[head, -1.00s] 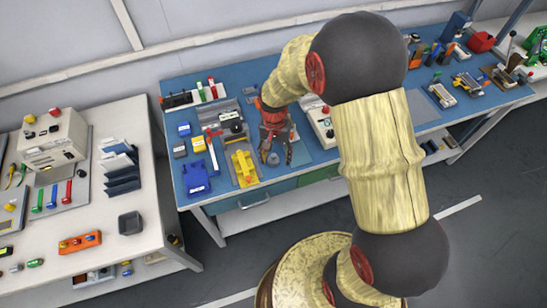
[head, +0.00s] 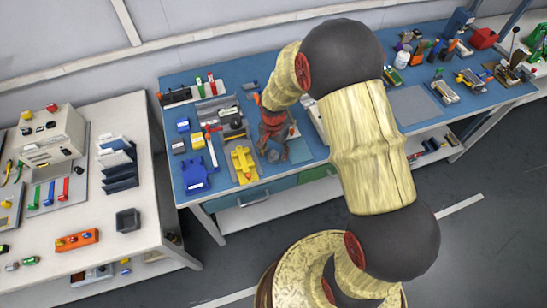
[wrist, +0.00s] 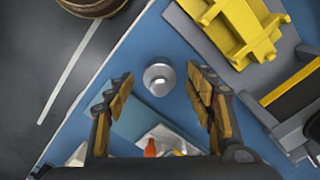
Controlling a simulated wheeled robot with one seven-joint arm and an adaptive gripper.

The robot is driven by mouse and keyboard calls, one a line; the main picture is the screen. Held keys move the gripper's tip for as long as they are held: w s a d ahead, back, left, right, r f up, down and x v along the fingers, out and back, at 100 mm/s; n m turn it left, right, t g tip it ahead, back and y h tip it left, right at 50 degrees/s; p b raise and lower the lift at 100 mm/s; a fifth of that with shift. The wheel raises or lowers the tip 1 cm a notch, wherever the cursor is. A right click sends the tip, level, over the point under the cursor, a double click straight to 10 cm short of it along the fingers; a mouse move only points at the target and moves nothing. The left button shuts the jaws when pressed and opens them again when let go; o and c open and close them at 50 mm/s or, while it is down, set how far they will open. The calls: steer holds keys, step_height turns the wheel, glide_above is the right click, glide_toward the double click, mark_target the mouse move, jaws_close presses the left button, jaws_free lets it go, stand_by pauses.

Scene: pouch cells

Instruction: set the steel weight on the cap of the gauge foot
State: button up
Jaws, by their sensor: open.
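The steel weight (wrist: 160,80) is a small round silver piece with a knob, on the blue bench top in the wrist view. My gripper (wrist: 160,72) is open, with one finger on each side of the weight and visible gaps between. In the head view my gripper (head: 276,146) points down over the bench, right of a yellow fixture (head: 241,164). The yellow fixture also shows in the wrist view (wrist: 240,28), on a grey plate. I cannot make out which piece is the gauge foot or its cap.
A blue flat pad (wrist: 128,120) lies beside the weight. A blue box-like part (head: 195,177) is at the bench's front left. A grey mat (head: 414,105) lies clear to the right. A white table (head: 75,205) with switches and bins stands at left.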

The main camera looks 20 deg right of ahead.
steer(key=shift+f, duration=0.25)
steer(key=shift+c, duration=1.4)
steer(key=c, duration=1.1)
steer(key=shift+r, duration=0.1)
jaws_close()
